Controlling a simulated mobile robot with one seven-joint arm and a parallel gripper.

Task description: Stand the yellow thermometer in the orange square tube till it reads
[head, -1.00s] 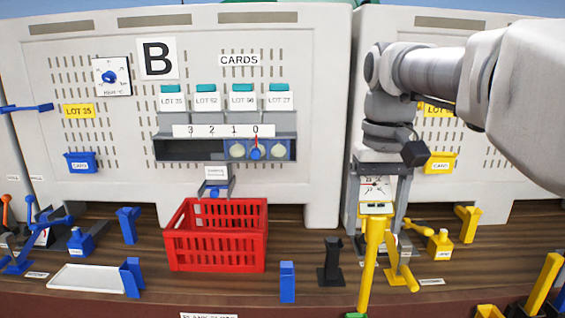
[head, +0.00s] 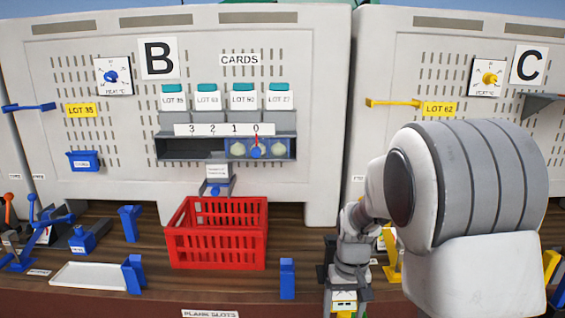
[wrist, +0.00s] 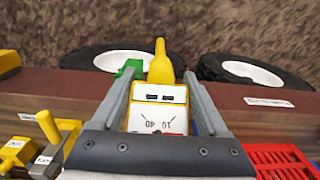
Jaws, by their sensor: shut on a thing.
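My gripper (wrist: 160,78) is shut on the yellow thermometer (wrist: 160,93). The wrist view shows its pale dial head between the two fingers and its yellow stem beyond them, over the bench's front edge. In the head view the thermometer's head (head: 344,304) shows at the bottom edge, below my gripper (head: 346,291), and the rest is cut off. I cannot make out the orange square tube in either view now.
A red crate (head: 216,258) stands left of my gripper, with a blue square tube (head: 287,279) between them. A green piece (wrist: 129,69) is beside the left finger. Dark wheels (wrist: 255,76) lie beyond the bench edge. My arm hides much of the right side.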

